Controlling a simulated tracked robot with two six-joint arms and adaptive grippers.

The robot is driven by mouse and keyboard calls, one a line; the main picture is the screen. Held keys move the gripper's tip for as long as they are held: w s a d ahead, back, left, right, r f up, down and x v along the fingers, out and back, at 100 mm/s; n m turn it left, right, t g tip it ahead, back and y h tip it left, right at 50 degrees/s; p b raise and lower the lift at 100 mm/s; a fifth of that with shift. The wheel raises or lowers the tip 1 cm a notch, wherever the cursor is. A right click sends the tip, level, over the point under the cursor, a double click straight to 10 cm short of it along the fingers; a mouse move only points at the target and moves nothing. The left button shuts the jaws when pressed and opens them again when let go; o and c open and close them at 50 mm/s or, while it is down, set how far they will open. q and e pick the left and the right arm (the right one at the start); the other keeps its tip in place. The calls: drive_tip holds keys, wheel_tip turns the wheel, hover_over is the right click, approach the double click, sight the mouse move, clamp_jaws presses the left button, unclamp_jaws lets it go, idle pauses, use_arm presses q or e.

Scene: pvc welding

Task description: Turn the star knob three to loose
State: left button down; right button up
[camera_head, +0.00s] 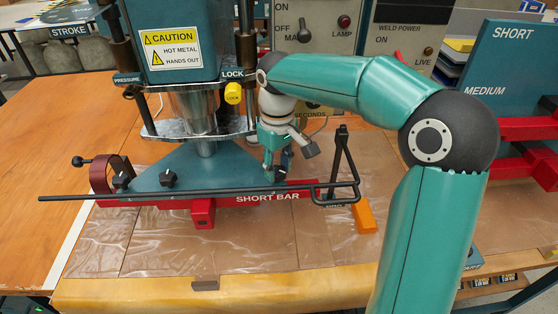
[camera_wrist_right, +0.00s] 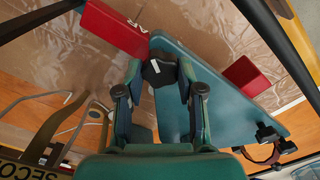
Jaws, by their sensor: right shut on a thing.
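My right gripper (camera_head: 276,160) reaches down to the right end of the teal base plate (camera_head: 215,172). In the right wrist view, the gripper (camera_wrist_right: 160,78) is shut on a black star knob (camera_wrist_right: 158,72) with a white mark on top, one finger on each side. In the head view that knob is mostly hidden by the gripper. Two other black star knobs stand on the plate to the left, one at the far left (camera_head: 121,181) and one nearer the middle (camera_head: 168,178). My left gripper is not in view.
The red short bar (camera_head: 265,198) lies under the plate. A long black rod frame (camera_head: 150,193) runs across the front and rises at right close to the gripper. An orange block (camera_head: 364,217) lies right of it. The press column and yellow lock knob (camera_head: 233,93) stand behind.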

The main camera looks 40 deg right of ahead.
sight(278, 170)
drive_tip(key=n+p, duration=0.1)
drive_tip(key=n, duration=0.3)
drive_tip(key=shift+r+n+p, duration=0.1)
drive_tip(key=shift+n+p, duration=0.2)
drive_tip(key=n+p, duration=0.1)
drive_tip(key=n, duration=0.2)
drive_tip(key=shift+n, duration=0.4)
drive_tip(key=n+p, duration=0.1)
drive_tip(key=n, duration=0.3)
drive_tip(key=shift+n+p, duration=0.55)
drive_tip(key=shift+n, duration=0.95)
drive_tip(key=o, duration=1.2)
drive_tip(key=shift+c, duration=0.2)
drive_tip(key=shift+r, duration=3.6)
